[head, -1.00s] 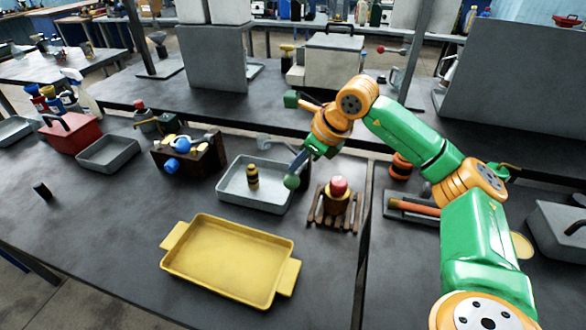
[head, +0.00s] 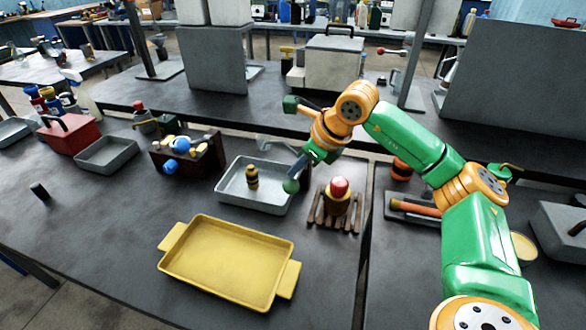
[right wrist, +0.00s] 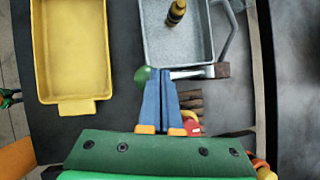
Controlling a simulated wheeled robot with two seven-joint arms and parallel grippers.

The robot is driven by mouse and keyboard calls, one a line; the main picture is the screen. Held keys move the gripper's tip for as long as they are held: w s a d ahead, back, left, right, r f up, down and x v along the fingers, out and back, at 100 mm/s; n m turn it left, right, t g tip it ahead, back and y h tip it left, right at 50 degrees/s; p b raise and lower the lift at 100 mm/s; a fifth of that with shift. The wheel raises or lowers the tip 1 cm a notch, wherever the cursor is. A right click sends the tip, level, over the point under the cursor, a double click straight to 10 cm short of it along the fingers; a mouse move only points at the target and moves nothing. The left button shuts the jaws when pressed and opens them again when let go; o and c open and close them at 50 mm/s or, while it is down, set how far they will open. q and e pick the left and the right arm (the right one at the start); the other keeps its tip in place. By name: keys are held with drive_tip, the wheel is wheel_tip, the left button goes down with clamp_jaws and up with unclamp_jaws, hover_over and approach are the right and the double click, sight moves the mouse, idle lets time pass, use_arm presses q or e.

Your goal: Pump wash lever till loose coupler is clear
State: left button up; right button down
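The loose coupler (head: 252,177), amber with dark bands, stands upright in the grey wash tray (head: 228,193); it also shows at the top of the right wrist view (right wrist: 176,12). The wash lever has a green ball knob (head: 291,186) and a metal rod (right wrist: 192,74) running to a brown block beside the tray. My right gripper (head: 299,168) has its blue fingers together; their tips (right wrist: 160,76) lie across the lever rod beside the knob (right wrist: 143,74). Contact seems likely, but the fingers do not clasp the rod. My left gripper is not in view.
A yellow tray (head: 175,237) lies empty in front. A red-topped pot (head: 339,190) stands on a wooden rack right of the wash tray. A brown box with a blue knob (head: 170,166), a grey tray (head: 86,165) and a red toolbox (head: 68,141) are at left.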

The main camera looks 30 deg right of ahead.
drive_tip(key=shift+s+a+f+b, duration=0.2)
drive_tip(key=shift+a+f+b, duration=0.05)
drive_tip(key=shift+f+b, duration=0.45)
drive_tip(key=shift+s+a+f+b, duration=0.15)
drive_tip(key=shift+a+f+b, duration=0.05)
drive_tip(key=shift+f+b, duration=0.45)
idle(1.1)
idle(0.4)
drive_tip(key=r+p, duration=0.2)
drive_tip(key=p, duration=0.1)
drive_tip(key=shift+w+d+r, duration=0.25)
drive_tip(key=shift+d+r, duration=0.1)
drive_tip(key=shift+r, duration=0.05)
drive_tip(key=shift+w+d+r+p, duration=0.2)
drive_tip(key=shift+d+r+p, duration=0.05)
drive_tip(key=shift+r+p, duration=0.35)
drive_tip(key=shift+w+d+r+p, duration=0.25)
drive_tip(key=shift+r+p, duration=0.2)
drive_tip(key=shift+p, duration=0.2)
drive_tip(key=shift+w+d+r+p, duration=0.2)
drive_tip(key=shift+r+p, duration=0.35)
drive_tip(key=shift+p, duration=0.05)
drive_tip(key=r+p, duration=0.1)
drive_tip(key=w+d+r+p, duration=0.1)
drive_tip(key=r+p, duration=0.2)
drive_tip(key=p, duration=0.1)
drive_tip(key=shift+w+d+r, duration=0.2)
drive_tip(key=shift+d+r, duration=0.05)
drive_tip(key=shift+d, duration=0.05)
